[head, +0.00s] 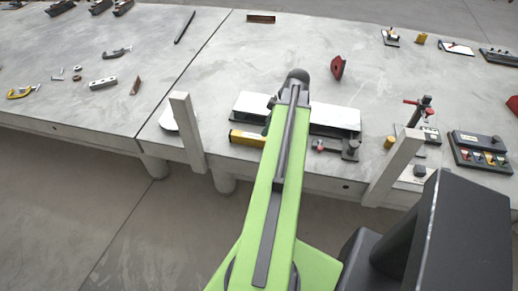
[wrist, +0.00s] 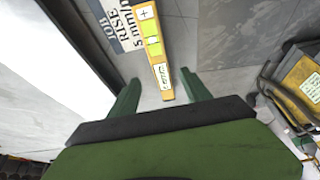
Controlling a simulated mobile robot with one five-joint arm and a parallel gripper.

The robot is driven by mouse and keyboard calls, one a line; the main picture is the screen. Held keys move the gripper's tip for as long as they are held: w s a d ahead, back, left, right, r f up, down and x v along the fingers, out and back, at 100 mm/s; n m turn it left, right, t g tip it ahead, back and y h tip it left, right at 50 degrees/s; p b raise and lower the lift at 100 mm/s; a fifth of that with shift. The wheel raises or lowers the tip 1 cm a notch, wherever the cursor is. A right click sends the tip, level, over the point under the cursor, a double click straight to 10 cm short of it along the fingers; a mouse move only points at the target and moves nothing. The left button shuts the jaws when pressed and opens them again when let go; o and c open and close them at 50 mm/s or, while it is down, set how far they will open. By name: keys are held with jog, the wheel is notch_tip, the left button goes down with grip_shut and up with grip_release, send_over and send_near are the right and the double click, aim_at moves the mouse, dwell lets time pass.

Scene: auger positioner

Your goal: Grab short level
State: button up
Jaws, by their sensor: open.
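The short level is a narrow yellow bar (wrist: 153,45) with green vials, lying on the grey surface in the wrist view. Its near end lies between the tips of my gripper (wrist: 160,78) in the picture. The two green fingers are apart, with nothing clamped between them. I cannot tell how high the tips are above the level. In the head view, a yellow bar (head: 247,138) that looks like the level lies at the table's front, left of my green arm. My gripper is hidden there.
A white panel (wrist: 35,85) with a dark edge lies close on the left in the wrist view, and a yellow-black item (wrist: 300,85) on the right. A printed card (wrist: 115,22) lies beside the level. Grey posts (head: 188,130) (head: 393,168) rise at the table front.

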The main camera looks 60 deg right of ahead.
aim_at(259, 137)
jog(key=b+x, duration=0.2)
jog(key=x, duration=0.2)
jog(key=shift+s+f, duration=0.1)
jog(key=shift+f, duration=0.1)
jog(key=shift+f+b, duration=0.1)
jog(key=shift+b, duration=0.25)
jog(key=b+x, duration=0.4)
jog(key=x, duration=0.1)
jog(key=shift+f+b, duration=0.1)
jog(key=shift+b, duration=0.3)
grip_shut()
